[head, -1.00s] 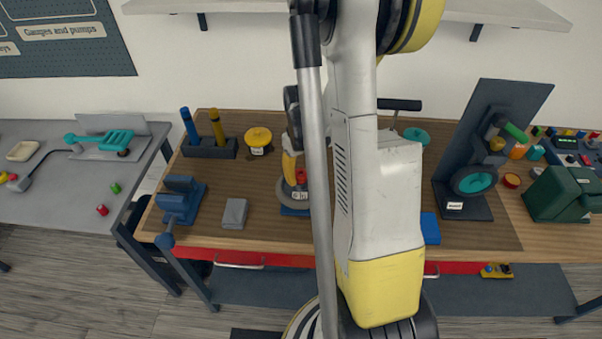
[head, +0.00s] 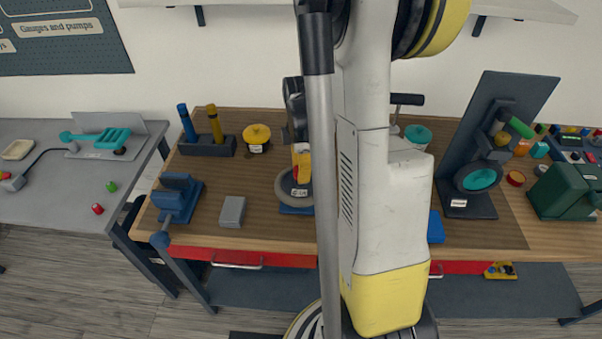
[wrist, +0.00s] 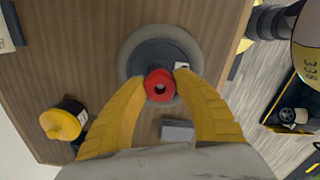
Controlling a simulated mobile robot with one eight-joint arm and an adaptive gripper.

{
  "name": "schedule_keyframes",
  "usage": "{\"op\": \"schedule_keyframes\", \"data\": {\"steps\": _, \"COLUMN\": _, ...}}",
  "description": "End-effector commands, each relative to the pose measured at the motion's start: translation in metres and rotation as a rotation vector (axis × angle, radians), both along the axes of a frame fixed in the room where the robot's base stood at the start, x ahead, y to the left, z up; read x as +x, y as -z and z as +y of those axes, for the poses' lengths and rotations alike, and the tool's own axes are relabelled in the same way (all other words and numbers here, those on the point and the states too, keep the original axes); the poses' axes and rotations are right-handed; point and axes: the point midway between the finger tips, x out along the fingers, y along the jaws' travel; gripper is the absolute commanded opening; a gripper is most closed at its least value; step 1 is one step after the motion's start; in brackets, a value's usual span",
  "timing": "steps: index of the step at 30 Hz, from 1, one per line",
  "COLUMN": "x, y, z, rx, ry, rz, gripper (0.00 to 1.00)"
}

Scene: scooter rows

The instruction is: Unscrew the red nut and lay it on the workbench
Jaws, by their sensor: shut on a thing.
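The red nut (wrist: 160,86) is in the middle of the wrist view, with a dark hole at its centre. My gripper (wrist: 162,80) has its two yellow fingers shut on the nut from either side. Behind the nut is a round grey disc stand (wrist: 135,60) with a small white label. In the head view the disc stand (head: 285,190) sits on a blue base on the brown workbench (head: 265,205). There my gripper (head: 301,165) is over the disc, and the nut is almost wholly hidden by the fingers and my arm. I cannot tell whether the nut is still on its thread.
A grey block (head: 232,211) and a blue vise (head: 175,195) stand left of the disc. A yellow-topped jar (head: 257,137) and a dark holder (head: 208,147) are behind. A dark upright stand (head: 478,205) is at the right. Bare wood lies around the grey block.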

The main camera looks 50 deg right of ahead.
Motion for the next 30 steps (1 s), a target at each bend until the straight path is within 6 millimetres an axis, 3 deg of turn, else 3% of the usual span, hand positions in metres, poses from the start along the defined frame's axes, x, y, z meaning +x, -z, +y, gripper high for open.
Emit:
{"op": "schedule_keyframes", "data": {"steps": 10, "x": -0.002, "y": 0.0018, "z": 0.0025, "rx": 0.006, "ry": -0.614, "rz": 0.004, "gripper": 0.06}}
{"op": "schedule_keyframes", "data": {"steps": 20, "x": -0.0025, "y": 0.0008, "z": 0.0026, "rx": 0.006, "ry": -0.696, "rz": 0.005, "gripper": 0.05}}
{"op": "schedule_keyframes", "data": {"steps": 21, "x": -0.0026, "y": 0.0008, "z": 0.0027, "rx": 0.007, "ry": -0.696, "rz": 0.004, "gripper": 0.46}}
{"op": "schedule_keyframes", "data": {"steps": 22, "x": -0.0025, "y": 0.0008, "z": 0.0026, "rx": 0.006, "ry": -0.695, "rz": 0.005, "gripper": 0.55}}
{"op": "schedule_keyframes", "data": {"steps": 30, "x": -0.0012, "y": 0.0004, "z": 0.0015, "rx": 0.004, "ry": -0.694, "rz": 0.003, "gripper": 0.59}}
